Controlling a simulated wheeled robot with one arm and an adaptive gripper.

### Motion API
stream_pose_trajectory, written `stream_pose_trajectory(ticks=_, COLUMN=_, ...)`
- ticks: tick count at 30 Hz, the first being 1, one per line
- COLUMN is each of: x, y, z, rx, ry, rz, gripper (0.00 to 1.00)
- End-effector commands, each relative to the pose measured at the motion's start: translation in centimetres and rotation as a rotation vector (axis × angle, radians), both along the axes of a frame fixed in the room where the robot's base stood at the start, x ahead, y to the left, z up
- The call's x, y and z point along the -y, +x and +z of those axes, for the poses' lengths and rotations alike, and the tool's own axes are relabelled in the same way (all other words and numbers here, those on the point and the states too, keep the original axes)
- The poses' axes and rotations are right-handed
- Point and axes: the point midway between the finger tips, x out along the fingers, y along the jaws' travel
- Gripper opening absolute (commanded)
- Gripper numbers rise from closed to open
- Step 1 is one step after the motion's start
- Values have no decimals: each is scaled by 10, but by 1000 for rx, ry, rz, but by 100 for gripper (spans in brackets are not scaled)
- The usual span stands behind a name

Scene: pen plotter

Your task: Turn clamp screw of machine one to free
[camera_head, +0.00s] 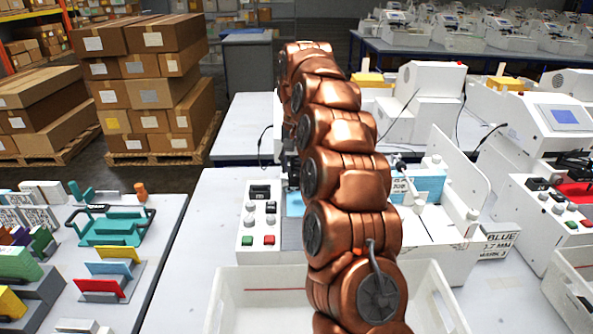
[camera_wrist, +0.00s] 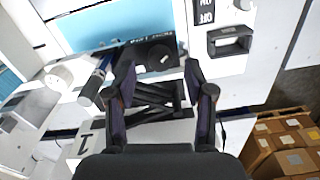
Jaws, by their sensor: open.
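In the wrist view my gripper (camera_wrist: 162,76) is open, its two dark fingers apart with nothing held between them. Just beyond the fingertips is a black clamp part with a round, slotted screw head (camera_wrist: 160,58). Small white lettering runs along its edge, too small to read. I cannot tell whether the fingers touch it. A dark grey cylinder (camera_wrist: 94,86) lies left of the fingers. In the head view my copper arm covers the middle of the white plotter (camera_head: 425,235), and the clamp screw and my gripper are hidden.
The plotter has a blue sheet (camera_wrist: 115,25) and a control panel (camera_head: 262,218) with buttons. A white bin (camera_head: 262,283) stands in front. A left table holds coloured stands (camera_head: 110,228). Another plotter (camera_head: 560,115) stands at right. Box stacks (camera_head: 150,90) are behind.

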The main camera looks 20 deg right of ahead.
Motion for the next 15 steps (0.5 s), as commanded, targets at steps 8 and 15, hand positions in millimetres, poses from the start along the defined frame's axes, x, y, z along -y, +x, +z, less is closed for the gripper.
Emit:
stream_pose_trajectory(ticks=8, x=0, y=0, z=-16, rx=0, ry=0, rz=0, gripper=54)
stream_pose_trajectory(ticks=15, x=0, y=0, z=-21, rx=1, ry=-1, rz=0, gripper=54)
